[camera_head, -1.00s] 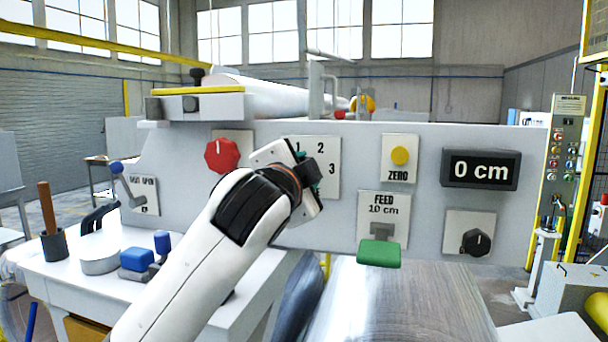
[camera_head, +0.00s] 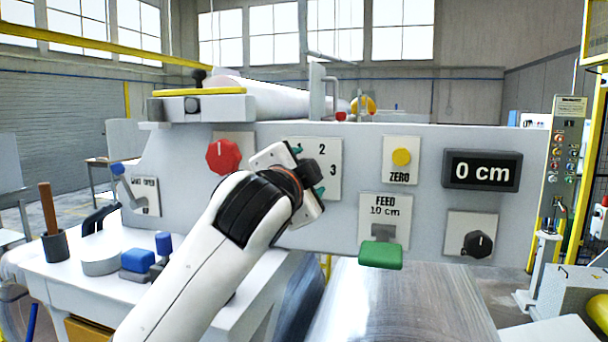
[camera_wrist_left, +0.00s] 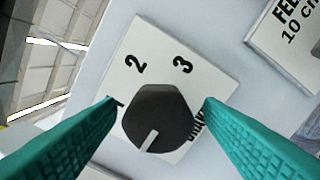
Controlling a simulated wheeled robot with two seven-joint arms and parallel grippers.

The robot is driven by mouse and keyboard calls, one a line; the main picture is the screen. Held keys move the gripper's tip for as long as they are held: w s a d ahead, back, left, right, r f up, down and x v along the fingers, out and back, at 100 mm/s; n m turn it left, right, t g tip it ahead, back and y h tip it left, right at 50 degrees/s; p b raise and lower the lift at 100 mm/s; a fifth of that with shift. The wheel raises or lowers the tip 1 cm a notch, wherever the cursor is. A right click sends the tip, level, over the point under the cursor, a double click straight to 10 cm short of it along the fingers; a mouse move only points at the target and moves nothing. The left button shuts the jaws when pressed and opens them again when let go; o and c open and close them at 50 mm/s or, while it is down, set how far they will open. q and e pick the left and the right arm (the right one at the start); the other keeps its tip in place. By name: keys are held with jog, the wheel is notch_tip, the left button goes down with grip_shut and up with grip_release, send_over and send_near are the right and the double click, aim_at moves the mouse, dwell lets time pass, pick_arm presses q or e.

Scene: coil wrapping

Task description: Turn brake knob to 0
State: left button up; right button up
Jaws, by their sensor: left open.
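The brake knob (camera_wrist_left: 160,115) is dark and faceted, with a white pointer line toward the lower left in the left wrist view. It sits on a white dial plate (camera_wrist_left: 215,65) with the numbers 2 and 3 showing; the 0 mark cannot be made out. My left gripper (camera_wrist_left: 160,102) is open, with one teal finger on each side of the knob and small gaps visible. In the head view my left gripper (camera_head: 309,171) is in front of the dial plate (camera_head: 331,155) and covers part of it. My right gripper is not in view.
A red knob (camera_head: 223,156) is left of the dial. To the right are a yellow ZERO button (camera_head: 401,157), a 0 cm display (camera_head: 482,171), a green FEED handle (camera_head: 380,254) and another black knob (camera_head: 477,243). A shiny metal roll (camera_head: 400,305) lies below.

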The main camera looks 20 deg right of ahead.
pick_arm(q)
jog(key=shift+s+a, duration=0.1)
jog(key=b+v, duration=0.4)
jog(key=v, duration=0.7)
jog(key=shift+s+a+b, duration=0.25)
jog(key=shift+s+b, duration=0.05)
jog(key=shift+b, duration=0.05)
